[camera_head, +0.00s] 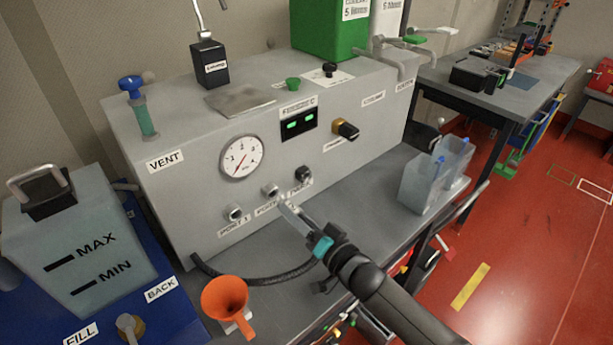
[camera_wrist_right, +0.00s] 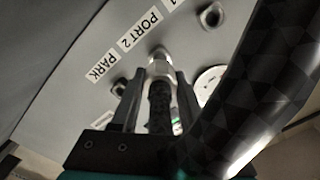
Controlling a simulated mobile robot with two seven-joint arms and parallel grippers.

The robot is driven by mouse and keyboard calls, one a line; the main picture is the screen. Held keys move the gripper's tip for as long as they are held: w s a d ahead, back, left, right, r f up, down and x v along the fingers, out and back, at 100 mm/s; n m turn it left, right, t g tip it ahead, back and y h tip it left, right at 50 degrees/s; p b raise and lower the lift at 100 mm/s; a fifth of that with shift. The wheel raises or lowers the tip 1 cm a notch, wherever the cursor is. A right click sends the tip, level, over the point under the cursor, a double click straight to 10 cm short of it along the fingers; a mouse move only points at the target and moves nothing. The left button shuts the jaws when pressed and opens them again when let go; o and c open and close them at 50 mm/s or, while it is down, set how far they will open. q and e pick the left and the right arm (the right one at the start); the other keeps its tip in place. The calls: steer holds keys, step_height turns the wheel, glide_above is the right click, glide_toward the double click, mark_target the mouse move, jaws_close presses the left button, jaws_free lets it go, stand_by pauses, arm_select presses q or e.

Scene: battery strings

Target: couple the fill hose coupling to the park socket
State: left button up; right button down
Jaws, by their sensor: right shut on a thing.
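My right gripper (camera_head: 292,212) reaches in from the lower right, its fingers close to the front panel below the sockets. In the right wrist view it is shut on the metal fill hose coupling (camera_wrist_right: 158,70), with the black hose (camera_wrist_right: 160,105) between the fingers. The coupling is in line with the PORT 2 socket; I cannot tell whether it is seated there. The PARK socket (camera_head: 303,174) is dark and empty, right of the PORT 2 socket (camera_head: 270,190); it also shows in the wrist view (camera_wrist_right: 118,88). My left gripper is not in view.
The PORT 1 socket (camera_head: 235,213) is further left. The hose (camera_head: 260,280) curves along the bench below the panel. An orange funnel (camera_head: 225,296) stands front left, a MAX/MIN tank (camera_head: 85,235) at left, and clear containers (camera_head: 425,183) at right.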

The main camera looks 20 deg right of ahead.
mark_target(311, 226)
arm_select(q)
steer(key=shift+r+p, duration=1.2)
arm_select(e)
steer(key=shift+v, duration=2.5)
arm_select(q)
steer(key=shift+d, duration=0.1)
arm_select(e)
steer(key=shift+d+r, duration=0.1)
